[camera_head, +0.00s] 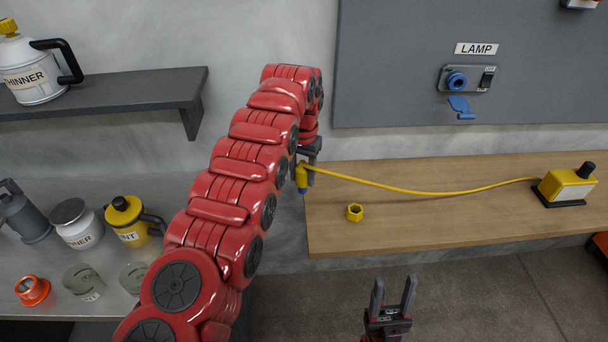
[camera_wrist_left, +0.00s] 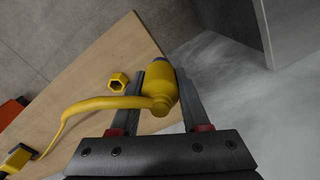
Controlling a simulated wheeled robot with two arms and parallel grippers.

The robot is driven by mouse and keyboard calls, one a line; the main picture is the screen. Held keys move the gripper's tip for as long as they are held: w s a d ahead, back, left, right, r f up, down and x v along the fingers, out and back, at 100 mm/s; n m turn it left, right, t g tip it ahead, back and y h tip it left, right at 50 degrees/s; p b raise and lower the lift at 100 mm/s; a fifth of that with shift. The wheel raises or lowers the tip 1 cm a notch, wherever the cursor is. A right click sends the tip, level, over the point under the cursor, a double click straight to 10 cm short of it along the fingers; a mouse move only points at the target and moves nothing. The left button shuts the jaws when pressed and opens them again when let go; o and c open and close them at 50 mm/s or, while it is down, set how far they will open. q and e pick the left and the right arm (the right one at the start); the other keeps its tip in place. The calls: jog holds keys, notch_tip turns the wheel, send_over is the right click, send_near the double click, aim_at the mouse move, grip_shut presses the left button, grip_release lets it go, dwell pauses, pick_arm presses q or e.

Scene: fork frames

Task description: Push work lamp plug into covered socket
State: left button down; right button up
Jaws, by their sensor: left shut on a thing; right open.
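My left gripper (camera_head: 305,168) is shut on the yellow work lamp plug (camera_head: 301,176), above the left end of the wooden bench. The plug's dark blue-grey end points down in the head view. The plug fills the space between the fingers in the left wrist view (camera_wrist_left: 161,85). A yellow cable (camera_head: 420,193) runs from it to the yellow lamp (camera_head: 567,184) at the bench's right end. The blue socket (camera_head: 457,81) sits on a grey plate under the LAMP label, with its blue cover (camera_head: 461,107) hanging open below. My right gripper (camera_head: 393,296) is open and empty, in front of the bench.
A yellow hexagonal nut (camera_head: 355,212) lies on the wooden bench (camera_head: 400,235). A switch (camera_head: 487,79) is beside the socket on the grey wall panel (camera_head: 390,60). Cans and jars crowd the left counter, below a shelf (camera_head: 110,94) with a thinner can (camera_head: 32,72).

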pick_arm(q)
jog(key=shift+a+r, duration=0.1)
jog(key=shift+a, duration=0.15)
jog(key=shift+w+a, duration=0.1)
jog(key=shift+a, duration=0.4)
jog(key=shift+w+a+r, duration=0.1)
jog(key=shift+r, duration=0.1)
jog(key=shift+a+n, duration=0.15)
jog(key=shift+n, duration=0.15)
jog(key=shift+w+a, duration=0.1)
jog(key=shift+a, duration=0.2)
